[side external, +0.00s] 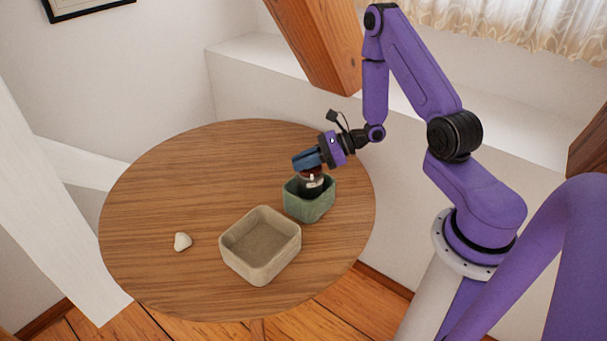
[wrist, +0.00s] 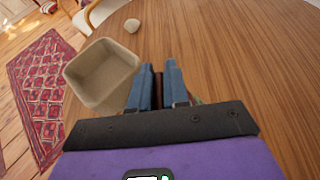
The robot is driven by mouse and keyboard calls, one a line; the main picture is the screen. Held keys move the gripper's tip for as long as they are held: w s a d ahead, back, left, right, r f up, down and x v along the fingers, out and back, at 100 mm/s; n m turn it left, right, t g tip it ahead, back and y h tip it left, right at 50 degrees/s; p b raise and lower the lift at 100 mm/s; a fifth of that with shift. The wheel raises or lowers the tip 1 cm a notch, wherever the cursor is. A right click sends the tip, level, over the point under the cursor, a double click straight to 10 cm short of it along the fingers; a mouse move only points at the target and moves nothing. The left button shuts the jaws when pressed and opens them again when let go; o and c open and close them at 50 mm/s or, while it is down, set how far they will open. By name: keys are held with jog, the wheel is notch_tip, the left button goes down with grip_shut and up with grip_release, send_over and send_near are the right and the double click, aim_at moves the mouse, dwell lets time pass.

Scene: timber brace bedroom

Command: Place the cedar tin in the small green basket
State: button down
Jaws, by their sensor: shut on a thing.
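The cedar tin (side external: 312,184), dark with a reddish-brown top and a pale mark, is between the blue fingers of my gripper (side external: 308,164). My gripper is shut on it from above. The tin's lower part is at the mouth of the small green basket (side external: 309,209); I cannot tell whether it touches the bottom. In the wrist view the fingers (wrist: 158,84) have a strip of the reddish-brown tin (wrist: 158,92) between them. There the basket is almost wholly hidden behind my gripper.
A larger beige square basket (side external: 261,268) stands empty, left of and nearer than the green one. A small whitish stone-like object (side external: 182,242) lies further left. The left and back of the round wooden table (side external: 190,180) are clear. A timber brace (side external: 318,50) rises behind.

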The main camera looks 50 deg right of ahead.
aim_at(303, 174)
jog(key=shift+f, duration=2.1)
jog(key=shift+f, duration=0.1)
jog(key=c, duration=1.1)
grip_release()
